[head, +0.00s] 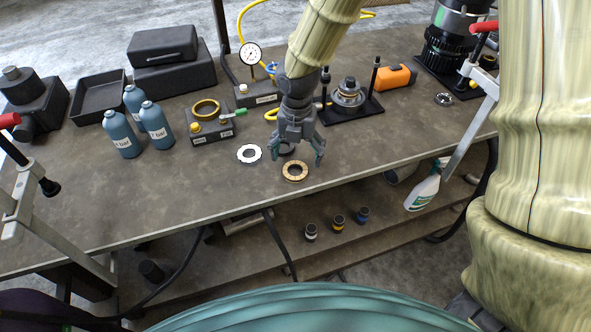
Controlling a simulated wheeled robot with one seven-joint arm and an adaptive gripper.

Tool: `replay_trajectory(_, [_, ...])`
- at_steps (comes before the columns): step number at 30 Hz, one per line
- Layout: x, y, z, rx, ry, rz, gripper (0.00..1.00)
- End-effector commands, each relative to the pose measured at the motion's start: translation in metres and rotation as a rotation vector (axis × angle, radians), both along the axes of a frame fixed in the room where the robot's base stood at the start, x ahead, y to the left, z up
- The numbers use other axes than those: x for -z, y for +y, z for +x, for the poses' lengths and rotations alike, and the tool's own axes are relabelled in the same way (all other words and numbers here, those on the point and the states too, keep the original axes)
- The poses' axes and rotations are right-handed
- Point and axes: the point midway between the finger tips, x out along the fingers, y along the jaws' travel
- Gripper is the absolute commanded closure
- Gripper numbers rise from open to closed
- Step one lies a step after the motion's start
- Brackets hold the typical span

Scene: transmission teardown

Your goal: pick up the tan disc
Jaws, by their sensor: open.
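The tan disc (295,171) is a flat ring with a dark hole, lying on the workbench near its front edge. My gripper (297,156) is open and points down just above and behind the disc, with its fingers spread to the left and right. The right fingertip is close to the disc's upper right in the picture. I cannot tell the exact height of the fingers above the bench. Nothing shows between the fingers.
A white toothed ring (249,153) lies left of the disc. Blue bottles (122,134), a box with a brass ring (206,108) and a dial gauge (250,54) stand further left and back. A fixture (348,97) stands behind right. The bench's front edge (330,187) is close.

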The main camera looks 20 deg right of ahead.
Motion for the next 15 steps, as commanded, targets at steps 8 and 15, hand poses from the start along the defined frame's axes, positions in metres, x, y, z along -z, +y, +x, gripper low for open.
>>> replay_trajectory(8, [0.025,0.003,-0.001,0.000,0.003,-0.002,0.15])
replay_trajectory(15, [0.044,0.003,-0.001,-0.001,0.001,0.000,0.15])
